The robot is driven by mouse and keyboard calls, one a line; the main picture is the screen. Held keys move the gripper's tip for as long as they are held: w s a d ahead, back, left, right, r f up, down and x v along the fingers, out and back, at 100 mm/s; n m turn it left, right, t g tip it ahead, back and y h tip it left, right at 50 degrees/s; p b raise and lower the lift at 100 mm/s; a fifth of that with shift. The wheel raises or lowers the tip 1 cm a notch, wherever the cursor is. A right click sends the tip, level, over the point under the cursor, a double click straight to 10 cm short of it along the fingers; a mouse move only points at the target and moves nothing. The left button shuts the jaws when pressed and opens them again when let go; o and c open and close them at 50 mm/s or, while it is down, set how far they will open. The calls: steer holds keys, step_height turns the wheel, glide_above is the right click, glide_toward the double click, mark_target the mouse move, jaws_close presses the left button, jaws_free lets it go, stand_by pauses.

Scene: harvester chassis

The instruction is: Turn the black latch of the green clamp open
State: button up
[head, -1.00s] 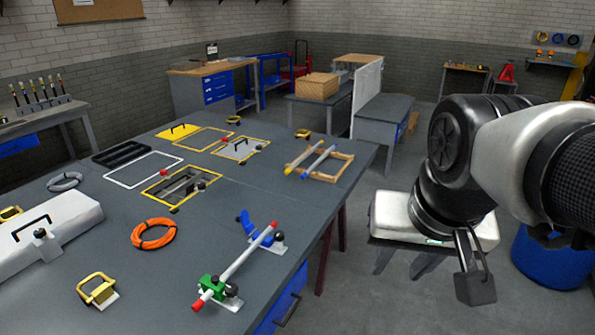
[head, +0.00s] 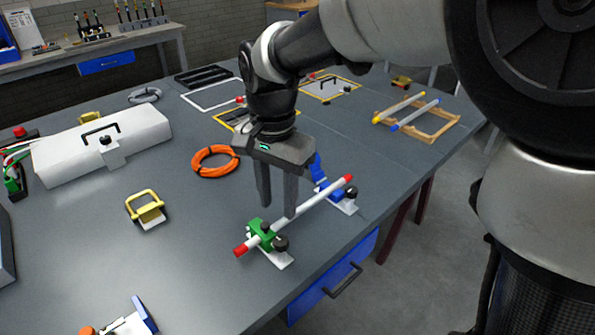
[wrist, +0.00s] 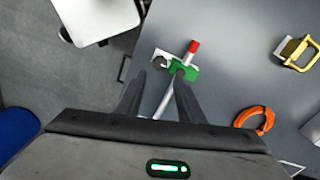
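The green clamp (head: 259,235) sits on a white base plate near the table's front edge, around a white rod (head: 322,202) with red ends. A black knob-like part (head: 281,244) stands at its right; a smaller dark part is on top. I cannot tell which is the latch. My gripper (head: 278,210) points down above the rod, just behind the clamp, fingers apart and empty. In the wrist view the green clamp (wrist: 185,69) and dark knob (wrist: 160,62) lie just beyond the fingertips (wrist: 160,77), apart from them as far as I can tell.
A blue clamp (head: 338,194) at the rod's far end is partly hidden by my gripper. An orange cable coil (head: 200,165), a yellow-handled block (head: 148,211) and a white case (head: 75,155) lie to the left. The tabletop (head: 190,270) left of the green clamp is clear.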

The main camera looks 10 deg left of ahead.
mark_target(280, 241)
step_height(280, 241, down, 11)
steer(key=shift+b, duration=0.85)
steer(key=c, duration=0.8)
